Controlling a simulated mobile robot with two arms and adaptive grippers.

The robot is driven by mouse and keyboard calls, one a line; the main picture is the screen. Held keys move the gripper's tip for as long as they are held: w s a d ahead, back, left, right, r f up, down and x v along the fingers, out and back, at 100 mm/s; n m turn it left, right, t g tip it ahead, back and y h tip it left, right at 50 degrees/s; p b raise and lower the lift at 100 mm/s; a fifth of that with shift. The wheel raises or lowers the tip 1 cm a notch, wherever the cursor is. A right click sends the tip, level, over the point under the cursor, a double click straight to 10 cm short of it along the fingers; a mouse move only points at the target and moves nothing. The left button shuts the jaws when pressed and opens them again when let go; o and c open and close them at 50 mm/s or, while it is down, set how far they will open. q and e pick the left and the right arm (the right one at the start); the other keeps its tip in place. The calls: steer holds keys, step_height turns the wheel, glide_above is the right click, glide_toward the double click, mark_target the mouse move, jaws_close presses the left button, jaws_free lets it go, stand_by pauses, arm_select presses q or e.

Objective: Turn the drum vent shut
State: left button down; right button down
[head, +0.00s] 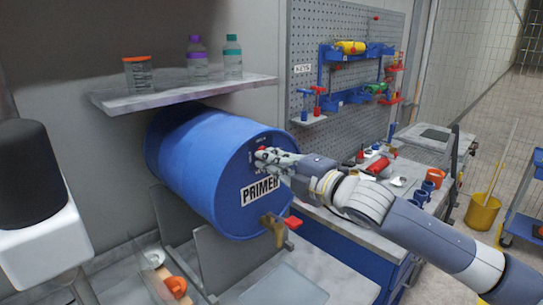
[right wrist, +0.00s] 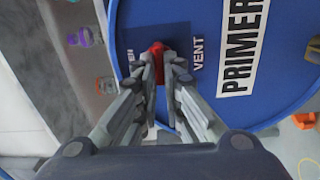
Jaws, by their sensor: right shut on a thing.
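A blue drum (head: 192,150) lies on its side on a grey cradle, its round end marked PRIMER facing right. The red drum vent (head: 261,153) sits near the top of that end. In the right wrist view the vent (right wrist: 158,50) is a red knob beside the word VENT, partly hidden by the fingers. My right gripper (head: 264,158) is shut on the vent; its fingers also show in the right wrist view (right wrist: 159,66), one on each side of the red knob. My left gripper is not in view.
A shelf (head: 180,92) with an orange-lidded jar (head: 138,74) and two bottles hangs above the drum. A brass tap (head: 274,229) with a red handle juts from the drum's lower end. A cluttered bench (head: 350,226) stands to the right.

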steer(key=shift+f+n, duration=0.15)
steer(key=shift+n, duration=0.15)
stand_by(0.4)
steer(key=c, duration=1.8)
jaws_free()
steer(key=shift+o, duration=0.4)
steer(key=shift+s+d, duration=0.1)
steer(key=v, duration=1.2)
